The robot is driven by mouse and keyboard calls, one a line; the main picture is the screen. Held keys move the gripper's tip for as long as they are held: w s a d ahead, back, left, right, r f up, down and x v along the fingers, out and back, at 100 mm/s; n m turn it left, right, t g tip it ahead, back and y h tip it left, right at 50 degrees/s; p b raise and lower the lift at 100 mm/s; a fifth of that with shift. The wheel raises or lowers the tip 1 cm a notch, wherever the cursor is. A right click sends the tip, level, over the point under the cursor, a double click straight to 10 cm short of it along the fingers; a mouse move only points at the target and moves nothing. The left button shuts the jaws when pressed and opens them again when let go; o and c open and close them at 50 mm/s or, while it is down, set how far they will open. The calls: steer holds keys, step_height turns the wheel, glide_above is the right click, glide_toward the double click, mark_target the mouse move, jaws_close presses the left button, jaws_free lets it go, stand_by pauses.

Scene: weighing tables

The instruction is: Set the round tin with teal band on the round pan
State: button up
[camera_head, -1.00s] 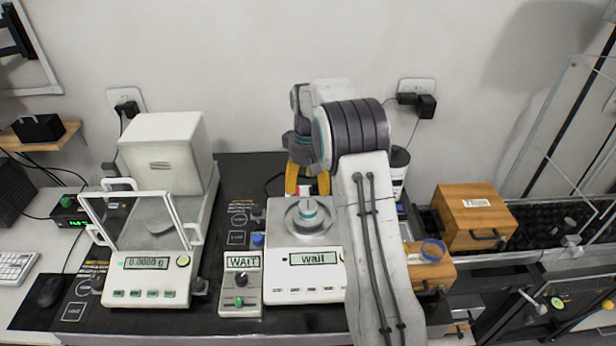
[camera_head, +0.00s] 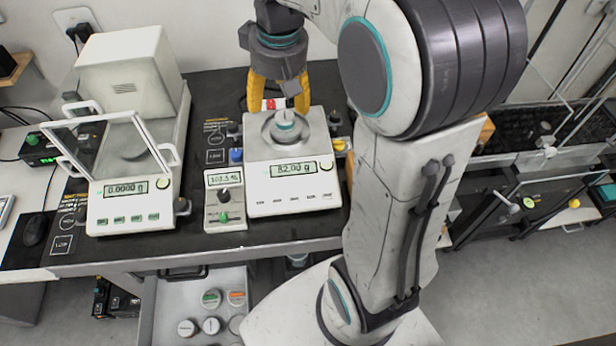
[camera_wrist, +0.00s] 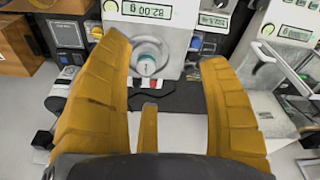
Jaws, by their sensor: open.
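The round tin with teal band (camera_head: 285,119) stands upright on the round pan (camera_head: 270,131) of the middle balance, whose display reads 82.00 g. In the wrist view, the tin (camera_wrist: 147,66) shows on the pan (camera_wrist: 158,50), between and beyond my fingers.
A balance with a glass shield (camera_head: 127,205) stands at left, reading 0.0000 g. A small display box (camera_head: 225,215) stands between the balances. Below, an open drawer (camera_head: 160,300) holds several round tins. A wooden box (camera_wrist: 18,45) shows in the wrist view.

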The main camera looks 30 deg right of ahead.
steer(key=s+a+f+t, duration=0.1)
steer(key=s+a, duration=0.1)
steer(key=s, duration=0.6)
steer(key=s+a+f+t, duration=0.1)
steer(key=s+a+f, duration=0.1)
steer(key=s, duration=0.7)
steer(key=shift+s, duration=0.2)
steer(key=shift+f, duration=0.1)
